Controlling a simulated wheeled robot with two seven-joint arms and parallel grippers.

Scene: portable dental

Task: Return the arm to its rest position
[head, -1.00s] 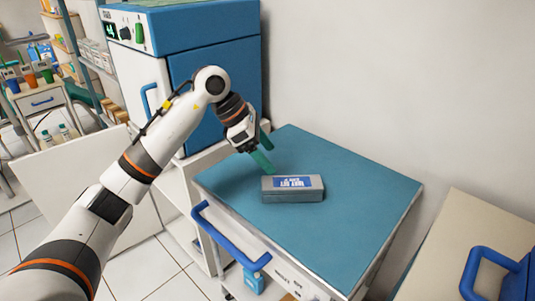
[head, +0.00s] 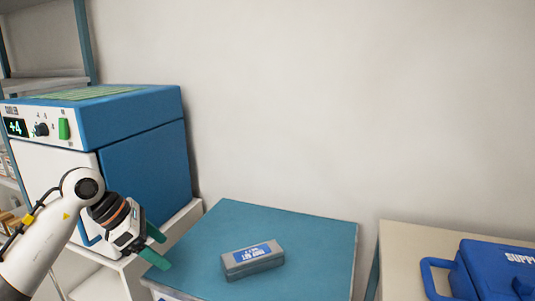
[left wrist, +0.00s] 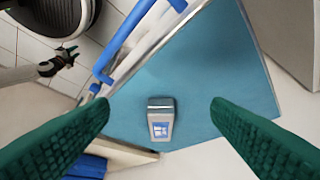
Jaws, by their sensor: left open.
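My left gripper (head: 156,246) has green fingers and is open and empty. In the head view it is at the left edge of the blue-topped cart (head: 300,228), to the left of a grey case with a blue and white label (head: 253,260). The case lies on the cart top, apart from the fingers. In the left wrist view the case (left wrist: 161,118) shows between and beyond the spread fingers (left wrist: 158,128). Another gripper, probably my right one (left wrist: 60,60), shows at the left of the left wrist view, small; its finger state is unclear.
A blue and white cabinet with a lit display (head: 140,125) stands at the left, close behind my left arm. A blue supply case (head: 490,268) sits on a beige surface (head: 405,245) at the right. The cart top around the grey case is clear.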

